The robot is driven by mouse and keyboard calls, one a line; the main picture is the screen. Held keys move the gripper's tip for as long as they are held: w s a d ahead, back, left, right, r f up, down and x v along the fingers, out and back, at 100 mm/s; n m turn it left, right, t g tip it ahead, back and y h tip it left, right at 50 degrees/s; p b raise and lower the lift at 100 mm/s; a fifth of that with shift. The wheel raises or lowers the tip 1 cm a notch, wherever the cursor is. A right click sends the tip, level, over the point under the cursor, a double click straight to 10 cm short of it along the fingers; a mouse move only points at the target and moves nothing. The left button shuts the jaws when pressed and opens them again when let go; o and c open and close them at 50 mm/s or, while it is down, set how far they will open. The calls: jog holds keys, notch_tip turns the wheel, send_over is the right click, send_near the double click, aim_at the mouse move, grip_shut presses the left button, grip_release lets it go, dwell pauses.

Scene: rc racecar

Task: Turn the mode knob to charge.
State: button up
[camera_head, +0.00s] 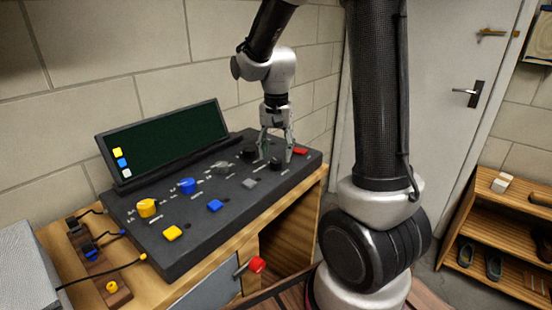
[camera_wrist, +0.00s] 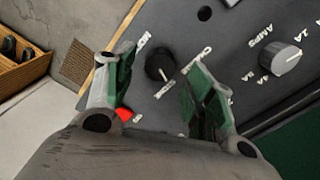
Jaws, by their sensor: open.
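The black control panel (camera_head: 130,225) slopes on a wooden bench. My gripper (camera_head: 276,150) is over its right part, fingers pointing down. In the wrist view my gripper (camera_wrist: 160,90) is open, with one finger on each side of a small black knob (camera_wrist: 160,67) bearing a white pointer line. This knob also shows in the head view (camera_head: 276,163). The fingers look apart from it.
A grey amps knob (camera_wrist: 288,58) and a red button (camera_wrist: 123,114) are nearby. Blue (camera_head: 187,186) and yellow (camera_head: 147,208) knobs stand farther left. A dark screen (camera_head: 170,140) rises behind the panel. A red-handled lever (camera_head: 257,264) sticks out in front.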

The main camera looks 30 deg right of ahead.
jog(key=shift+f, duration=1.3)
jog(key=c, duration=1)
jog(key=shift+n, duration=0.4)
jog(key=n, duration=0.3)
jog(key=shift+n, duration=2.1)
